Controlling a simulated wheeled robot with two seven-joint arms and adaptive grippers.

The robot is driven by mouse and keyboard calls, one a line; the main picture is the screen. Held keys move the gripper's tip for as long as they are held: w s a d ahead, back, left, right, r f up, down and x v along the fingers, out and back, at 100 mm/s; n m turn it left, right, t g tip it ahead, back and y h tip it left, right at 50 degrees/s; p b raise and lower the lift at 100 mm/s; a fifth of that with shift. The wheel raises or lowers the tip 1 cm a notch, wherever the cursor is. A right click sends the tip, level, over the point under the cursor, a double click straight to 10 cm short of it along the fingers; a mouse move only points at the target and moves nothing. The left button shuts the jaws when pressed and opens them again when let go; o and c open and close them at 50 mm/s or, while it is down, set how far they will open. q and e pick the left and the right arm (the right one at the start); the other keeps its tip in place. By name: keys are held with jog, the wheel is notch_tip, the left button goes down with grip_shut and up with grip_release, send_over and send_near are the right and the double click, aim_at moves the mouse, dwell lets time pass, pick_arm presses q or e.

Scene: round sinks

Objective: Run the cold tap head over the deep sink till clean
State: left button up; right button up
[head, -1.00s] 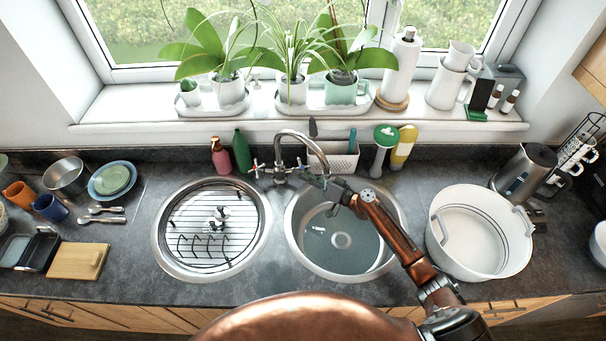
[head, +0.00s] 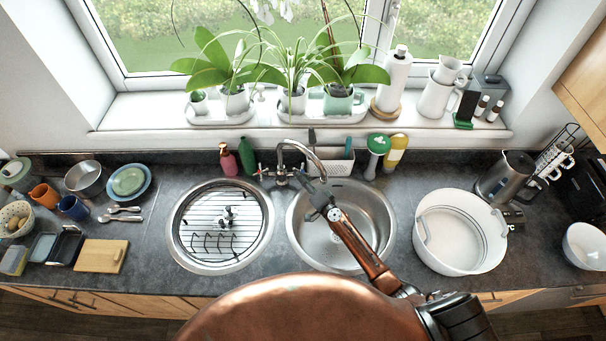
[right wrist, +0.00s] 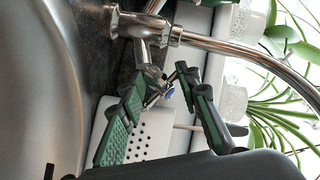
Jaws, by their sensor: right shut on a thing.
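The chrome tap (head: 283,163) stands behind and between two round sinks, its spout arching over the deep sink (head: 372,208) on the right. That sink's basin looks bare, bright metal; I see no standing water. My right gripper (head: 312,190) reaches over its rear left part. In the right wrist view, the green-padded fingers of my right gripper (right wrist: 165,98) are shut on the cold tap head (right wrist: 169,92), which shows a blue mark. In the head view the gripper mostly hides this tap head. The spout's outlet is also hidden. My left gripper is not in view.
The left sink (head: 180,225) has a wire rack. A white tub (head: 428,256) stands right of the deep sink. A white caddy (head: 340,166), green and yellow bottles stand behind it. Potted plants line the sill. Dishes and a wooden board (head: 100,256) are at left.

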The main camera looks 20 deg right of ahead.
jog(key=shift+w+a+r+m+p, duration=0.25)
jog(key=shift+a+r+m+p, duration=0.1)
jog(key=shift+r, duration=0.15)
jog(key=o, duration=0.8)
jog(key=shift+c, duration=0.2)
jog(key=o, duration=0.5)
jog(key=shift+w+a+f, duration=0.1)
jog(key=shift+w+f, duration=0.15)
jog(key=shift+w, duration=0.05)
jog(key=shift+c, duration=0.2)
jog(key=shift+o, duration=1.2)
jog(key=shift+s+f, duration=0.1)
jog(key=shift+d, duration=0.2)
